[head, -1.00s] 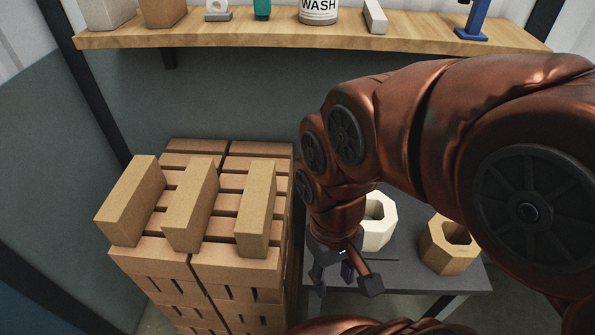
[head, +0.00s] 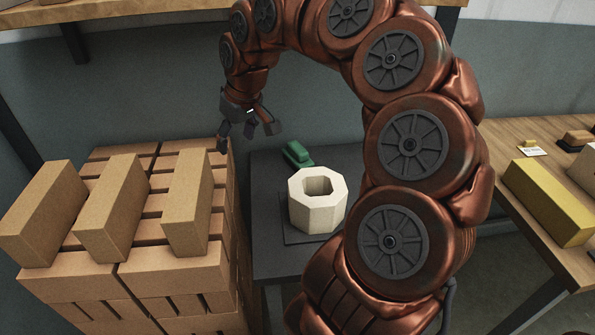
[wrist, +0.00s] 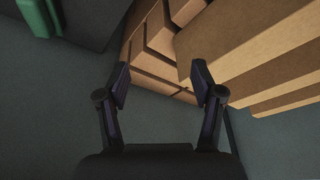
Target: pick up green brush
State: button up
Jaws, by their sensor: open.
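A green object, likely the green brush (head: 297,153), lies on the dark grey table (head: 268,212), behind the white octagonal block. A green piece also shows at the upper left of the wrist view (wrist: 40,14), cut off by the frame edge. My gripper (head: 248,136) is open and empty, in the air to the left of the green object, near the back right corner of the brick stack. In the wrist view my two fingers (wrist: 160,82) are spread apart, with only bricks and floor or wall beyond them.
A stack of tan bricks (head: 97,277) with three bricks on top stands left of the table. The white hollow block (head: 316,218) is on the table. A wooden bench with a yellow brick (head: 549,202) is at the right. A shelf (head: 120,9) runs above.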

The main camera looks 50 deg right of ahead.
jog(key=w+d+f+m+b, duration=0.25)
jog(key=d+f, duration=0.25)
jog(key=d, duration=0.6)
jog(key=m+h+b, duration=0.1)
jog(key=h+b, duration=0.1)
send_near(298, 147)
notch_tip(298, 147, down, 3)
jog(key=shift+w+d+f+t, duration=0.1)
jog(key=shift+d+t, duration=0.1)
jog(key=shift+t, duration=0.2)
jog(key=shift+d+f, duration=0.15)
jog(key=shift+f, duration=0.05)
jog(key=shift+w+x, duration=0.15)
jog(key=shift+x, duration=1.65)
jog(key=shift+w+x, duration=0.1)
jog(key=shift+x, duration=1.65)
jog(key=shift+r, duration=0.15)
grip_shut()
